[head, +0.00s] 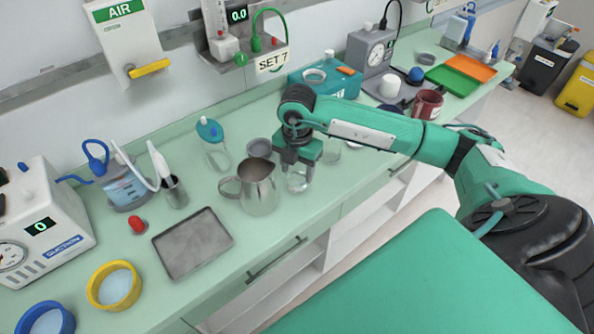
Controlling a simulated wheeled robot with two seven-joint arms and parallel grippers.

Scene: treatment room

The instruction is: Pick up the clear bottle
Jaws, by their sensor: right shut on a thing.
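The clear bottle (297,182) stands upright on or just above the pale green counter, right of the metal pitcher; I cannot tell if it touches the counter. My right gripper (298,166) points down from above and is shut on it, hiding its upper part. Only its see-through lower part shows below the fingers. My left gripper is not in view.
A metal pitcher (259,187) stands close to the left of the held bottle. A clear container with a teal top (214,150) is behind it. A metal tray (192,243) lies on the counter (300,222). A green padded surface (430,285) is in front.

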